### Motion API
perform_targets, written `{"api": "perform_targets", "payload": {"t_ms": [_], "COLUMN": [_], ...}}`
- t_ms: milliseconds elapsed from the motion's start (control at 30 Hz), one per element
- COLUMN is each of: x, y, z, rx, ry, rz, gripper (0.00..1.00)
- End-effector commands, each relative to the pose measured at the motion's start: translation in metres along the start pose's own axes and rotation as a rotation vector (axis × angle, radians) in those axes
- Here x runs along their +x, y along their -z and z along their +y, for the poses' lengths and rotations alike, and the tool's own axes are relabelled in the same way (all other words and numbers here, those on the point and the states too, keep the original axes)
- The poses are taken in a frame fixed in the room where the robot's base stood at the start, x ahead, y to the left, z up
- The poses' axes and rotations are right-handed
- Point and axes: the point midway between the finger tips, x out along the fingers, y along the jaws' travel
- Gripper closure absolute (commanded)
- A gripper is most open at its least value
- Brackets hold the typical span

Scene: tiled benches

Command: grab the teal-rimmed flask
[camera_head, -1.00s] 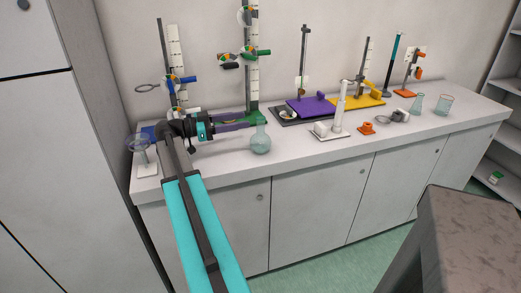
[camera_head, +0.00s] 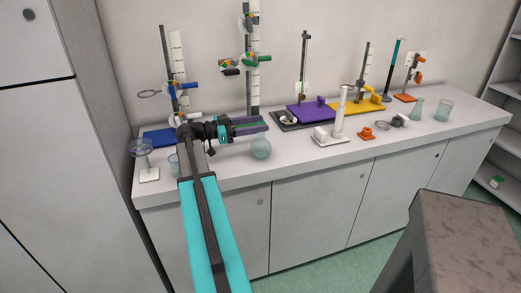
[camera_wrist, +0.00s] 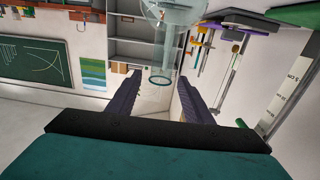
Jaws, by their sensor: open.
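The round-bottomed glass flask (camera_head: 261,148) stands near the front of the bench, and its neck is hidden by my gripper in the head view. My gripper (camera_head: 265,124) is open and level at neck height, with the dark fingers pointing right.
A stand with a green clamp (camera_head: 253,60) rises behind my gripper. A white stand with a cylinder (camera_head: 337,125) is to the flask's right. A small beaker (camera_head: 174,164) and a dish on a stand (camera_head: 141,148) are at left. A conical flask (camera_head: 417,108) and beaker (camera_head: 445,111) stand far right.

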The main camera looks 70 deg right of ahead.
Motion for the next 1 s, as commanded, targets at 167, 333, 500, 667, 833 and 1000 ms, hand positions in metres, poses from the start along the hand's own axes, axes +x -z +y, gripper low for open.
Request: {"api": "perform_targets", "payload": {"t_ms": [167, 333, 500, 667, 833, 1000], "x": [0.005, 0.005, 0.008, 0.022, 0.043, 0.056], "y": [0.000, -0.001, 0.000, -0.001, -0.003, -0.004], "z": [0.000, 0.000, 0.000, 0.001, 0.002, 0.001], "rx": [0.000, 0.000, -0.001, -0.002, -0.001, -0.001], "ry": [0.001, 0.000, -0.001, -0.003, -0.004, -0.003], "rz": [0.000, 0.000, 0.000, 0.000, 0.000, 0.000], "gripper": [0.54, 0.54, 0.54, 0.54, 0.54, 0.54]}}
